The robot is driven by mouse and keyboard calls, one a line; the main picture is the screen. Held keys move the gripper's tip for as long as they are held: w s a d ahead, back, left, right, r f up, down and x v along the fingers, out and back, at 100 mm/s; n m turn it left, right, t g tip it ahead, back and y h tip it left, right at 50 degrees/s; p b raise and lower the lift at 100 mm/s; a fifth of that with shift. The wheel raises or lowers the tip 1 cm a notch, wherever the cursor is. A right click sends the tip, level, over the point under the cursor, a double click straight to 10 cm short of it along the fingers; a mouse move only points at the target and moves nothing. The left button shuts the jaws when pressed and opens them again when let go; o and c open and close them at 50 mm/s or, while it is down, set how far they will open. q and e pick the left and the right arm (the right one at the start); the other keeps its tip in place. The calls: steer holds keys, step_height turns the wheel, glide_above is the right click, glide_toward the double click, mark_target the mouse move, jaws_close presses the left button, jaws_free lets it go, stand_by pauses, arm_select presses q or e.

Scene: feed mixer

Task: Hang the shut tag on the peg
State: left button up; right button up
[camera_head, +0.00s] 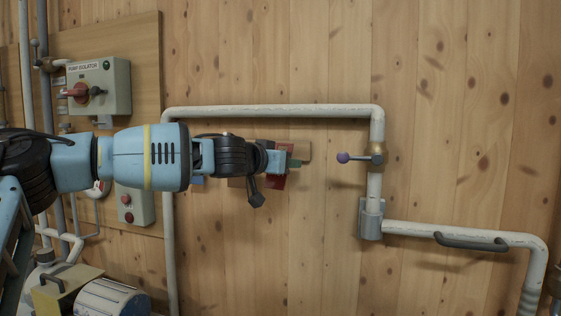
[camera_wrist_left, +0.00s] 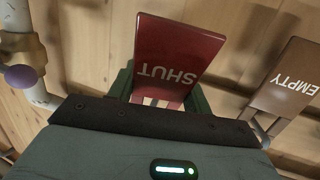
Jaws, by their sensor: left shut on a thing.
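The shut tag (camera_wrist_left: 178,58) is a red plate with white "SHUT" lettering, upside down in the left wrist view. In the head view its red surface (camera_head: 279,181) shows partly behind my left gripper (camera_head: 293,163). The gripper's green fingers lie on both sides of the tag's narrow end in the wrist view, shut on it. Whether the tag still touches the wooden board behind it is hidden. I cannot make out a free peg in either view. My right gripper is not in view.
A brown "EMPTY" tag (camera_wrist_left: 288,80) hangs beside the red one. A purple-knobbed valve lever (camera_head: 344,157) sticks out from the white pipe (camera_head: 376,125) to the right. The pump isolator box (camera_head: 100,86) is at upper left.

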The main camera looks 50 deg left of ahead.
arm_select(q)
steer(key=shift+a+f, duration=0.3)
